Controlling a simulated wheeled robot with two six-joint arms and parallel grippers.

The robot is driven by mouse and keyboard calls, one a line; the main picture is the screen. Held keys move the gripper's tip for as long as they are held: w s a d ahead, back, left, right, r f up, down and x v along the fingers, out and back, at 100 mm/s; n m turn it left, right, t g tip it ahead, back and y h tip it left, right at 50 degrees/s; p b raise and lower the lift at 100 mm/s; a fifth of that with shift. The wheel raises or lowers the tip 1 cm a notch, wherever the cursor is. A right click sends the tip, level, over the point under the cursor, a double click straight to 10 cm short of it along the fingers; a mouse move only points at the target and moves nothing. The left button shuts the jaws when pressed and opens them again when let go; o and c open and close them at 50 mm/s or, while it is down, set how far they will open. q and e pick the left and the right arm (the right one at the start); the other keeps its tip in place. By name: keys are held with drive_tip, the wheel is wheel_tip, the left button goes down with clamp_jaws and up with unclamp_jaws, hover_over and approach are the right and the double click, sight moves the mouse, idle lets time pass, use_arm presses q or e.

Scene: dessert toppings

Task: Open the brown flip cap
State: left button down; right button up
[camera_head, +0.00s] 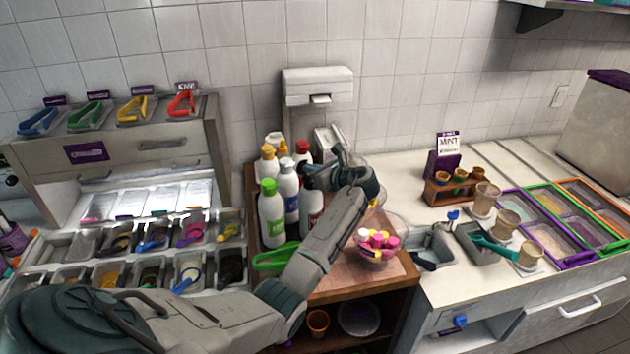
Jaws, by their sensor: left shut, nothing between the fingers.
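Several squeeze bottles stand together on the wooden counter. A white bottle with a dark label (312,222) is at the front right of the group, and its top is hidden by my left gripper (311,178). No brown flip cap shows clearly. My left gripper is shut and empty, pointing left over the top of that bottle. Whether it touches the bottle, I cannot tell. The others have a green cap (268,186), a bluish-white cap (286,163), a red cap (302,146) and yellowish caps (268,151). My right gripper is not in view.
A bowl of pink and yellow sweets (377,245) sits right of my left forearm. Green tongs (275,259) lie in front of the bottles. A dispenser (318,88) stands behind. Topping trays (75,245) fill the left; cups (507,222) stand at the right.

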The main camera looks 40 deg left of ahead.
use_arm(q)
drive_tip(key=shift+a, duration=0.1)
drive_tip(key=shift+w+a+f, duration=0.1)
drive_tip(key=shift+a+f, duration=0.1)
drive_tip(key=shift+a, duration=0.45)
drive_tip(key=s+d+r, duration=0.1)
drive_tip(key=d+r, duration=0.4)
drive_tip(key=d, duration=0.2)
idle(0.5)
